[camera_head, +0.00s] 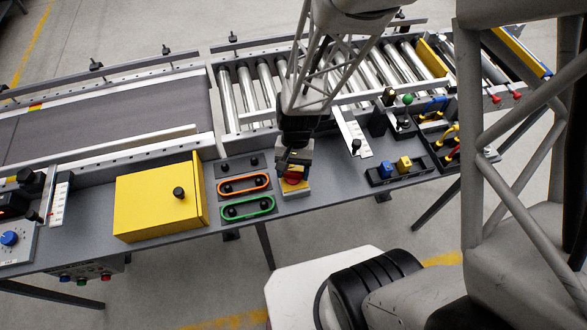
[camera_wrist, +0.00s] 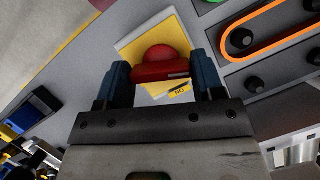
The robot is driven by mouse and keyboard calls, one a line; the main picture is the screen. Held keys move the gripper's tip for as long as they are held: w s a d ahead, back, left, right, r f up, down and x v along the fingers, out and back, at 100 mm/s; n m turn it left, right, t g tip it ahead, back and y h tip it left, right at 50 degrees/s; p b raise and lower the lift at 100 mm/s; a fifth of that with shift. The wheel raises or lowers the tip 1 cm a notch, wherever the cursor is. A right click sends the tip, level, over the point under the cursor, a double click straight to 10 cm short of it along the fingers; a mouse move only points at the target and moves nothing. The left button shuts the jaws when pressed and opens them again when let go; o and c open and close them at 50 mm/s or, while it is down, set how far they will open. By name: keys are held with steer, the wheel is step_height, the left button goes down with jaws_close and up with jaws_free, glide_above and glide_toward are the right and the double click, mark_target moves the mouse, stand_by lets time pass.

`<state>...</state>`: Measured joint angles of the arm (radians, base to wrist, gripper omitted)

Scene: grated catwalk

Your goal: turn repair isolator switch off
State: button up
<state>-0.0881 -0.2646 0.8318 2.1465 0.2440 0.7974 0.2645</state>
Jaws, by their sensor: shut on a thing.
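The isolator switch is a red rotary knob (camera_head: 292,174) on a yellow-edged plate (camera_head: 297,192), set on the grey panel just right of the green and orange framed slots. A small yellow label (camera_wrist: 180,92) with dark lettering, seemingly ON turned over, shows below the handle. My gripper (camera_head: 294,160) reaches down from above. Its two blue fingers (camera_wrist: 161,78) are shut on the red handle, one at each end.
An orange-framed slot (camera_head: 243,184) and a green-framed slot (camera_head: 248,207) with black knobs lie close to the left. A yellow box (camera_head: 150,205) stands further left. Blue and yellow blocks (camera_head: 386,170) sit to the right. Conveyor rollers (camera_head: 263,85) run behind.

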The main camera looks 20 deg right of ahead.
steer(key=n+h, duration=0.1)
steer(key=n, duration=0.3)
steer(key=shift+h, duration=0.4)
steer(key=shift+n, duration=0.3)
steer(key=o, duration=0.9)
steer(key=v, duration=0.7)
steer(key=shift+w+a+r, duration=0.1)
steer(key=shift+w+r, duration=0.15)
steer(key=shift+r, duration=0.1)
